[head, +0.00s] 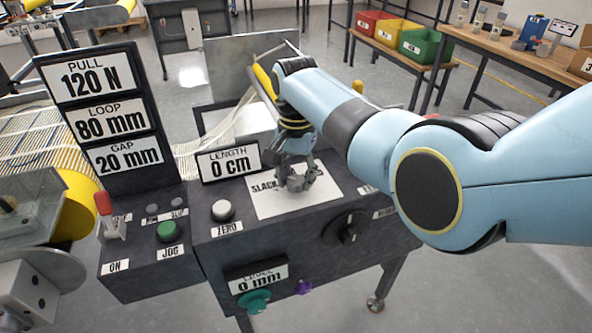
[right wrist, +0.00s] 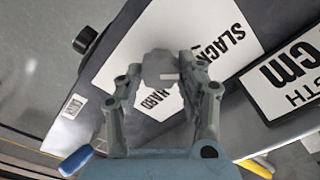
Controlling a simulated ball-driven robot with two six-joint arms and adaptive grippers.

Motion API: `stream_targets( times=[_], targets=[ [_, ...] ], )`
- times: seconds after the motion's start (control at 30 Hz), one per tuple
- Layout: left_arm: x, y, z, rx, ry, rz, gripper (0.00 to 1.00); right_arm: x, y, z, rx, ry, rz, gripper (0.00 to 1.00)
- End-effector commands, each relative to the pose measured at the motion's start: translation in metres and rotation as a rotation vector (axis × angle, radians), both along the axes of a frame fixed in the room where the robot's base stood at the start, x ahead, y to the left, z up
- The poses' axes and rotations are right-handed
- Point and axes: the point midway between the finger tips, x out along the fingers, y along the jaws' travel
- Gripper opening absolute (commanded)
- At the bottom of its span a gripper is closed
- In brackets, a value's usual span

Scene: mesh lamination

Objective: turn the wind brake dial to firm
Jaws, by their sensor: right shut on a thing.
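The dial (right wrist: 158,70) is a grey knob with a short white mark, on a white plate (right wrist: 128,52) on top of the dark console. In the right wrist view the mark points right. The plate reads "SLACK" to the upper right and "HARD" below the dial; any other wording is hidden. My right gripper (right wrist: 160,76) reaches down over the dial with its fingers shut on either side of it. In the head view the right gripper (head: 297,182) covers the dial and part of the plate. My left gripper is in neither view.
A white button (head: 223,210) labelled ZERO and a length display (head: 228,161) sit left of the plate. A black knob (head: 350,234) is on the console's front face. A red-tipped lever (head: 104,205) and green JOG button (head: 170,231) are further left.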

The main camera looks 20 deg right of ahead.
Motion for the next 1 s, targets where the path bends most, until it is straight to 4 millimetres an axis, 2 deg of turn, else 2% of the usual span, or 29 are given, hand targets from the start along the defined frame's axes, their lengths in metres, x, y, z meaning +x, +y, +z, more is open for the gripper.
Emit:
stream_targets(
  times=[0.2, 0.6, 1.0],
  targets=[
    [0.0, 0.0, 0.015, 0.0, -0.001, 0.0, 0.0, 0.0, -0.001, 0.003, -0.001, -0.001, -0.203, 0.06],
    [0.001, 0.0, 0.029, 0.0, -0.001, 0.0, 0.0, -0.001, -0.002, 0.002, -0.001, -0.001, -0.553, 0.06],
    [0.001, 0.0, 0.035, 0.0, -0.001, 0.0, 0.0, -0.001, -0.002, 0.001, -0.001, -0.002, -0.748, 0.06]
  ],
)
